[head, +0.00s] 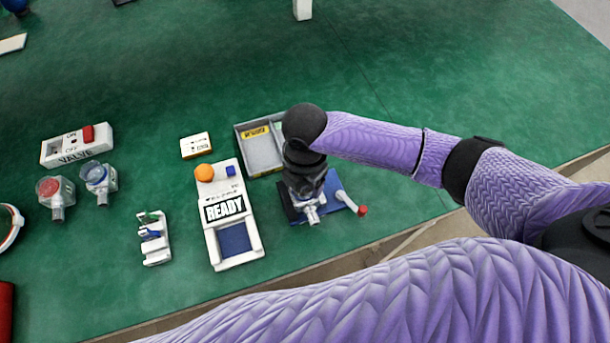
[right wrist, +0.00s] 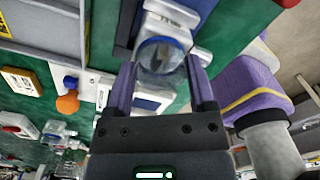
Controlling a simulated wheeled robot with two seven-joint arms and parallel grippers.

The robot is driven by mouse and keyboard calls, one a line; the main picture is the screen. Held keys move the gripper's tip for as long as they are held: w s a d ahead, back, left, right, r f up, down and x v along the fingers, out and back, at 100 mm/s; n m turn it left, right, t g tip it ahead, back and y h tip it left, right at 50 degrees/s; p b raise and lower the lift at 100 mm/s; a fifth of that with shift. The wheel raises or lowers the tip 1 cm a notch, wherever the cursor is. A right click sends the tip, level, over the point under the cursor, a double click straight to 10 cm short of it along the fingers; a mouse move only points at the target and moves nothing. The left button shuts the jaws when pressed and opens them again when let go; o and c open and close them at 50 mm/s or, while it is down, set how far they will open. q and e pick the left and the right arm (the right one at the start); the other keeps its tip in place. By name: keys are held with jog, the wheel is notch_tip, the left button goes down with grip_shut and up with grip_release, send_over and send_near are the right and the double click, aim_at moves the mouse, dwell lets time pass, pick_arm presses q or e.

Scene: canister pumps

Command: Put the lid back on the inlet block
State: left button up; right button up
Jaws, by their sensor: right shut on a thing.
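My right gripper (head: 308,192) points down over a blue pad (head: 335,188) in the head view and hides most of what is there. In the right wrist view, its fingers (right wrist: 160,75) are shut on a clear round piece with a blue ring (right wrist: 160,52). I cannot tell whether this piece is the lid. White parts (right wrist: 168,14) show just beyond it and may belong to the inlet block; whether they touch it is unclear. A white lever (head: 345,200) with a red knob (head: 362,210) sticks out on the right. My left gripper is not in view.
A grey tray (head: 262,164) lies behind the pad. Left of it stand a READY device (head: 228,215) with an orange ball, a small white holder (head: 153,240), two clear canisters (head: 98,176) and a VALVE switch box (head: 77,146).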

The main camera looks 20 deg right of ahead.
jog(key=shift+f+p, duration=0.1)
jog(key=shift+p, duration=0.55)
dwell(1.3)
dwell(0.4)
jog(key=o, duration=1.1)
jog(key=shift+o, duration=0.2)
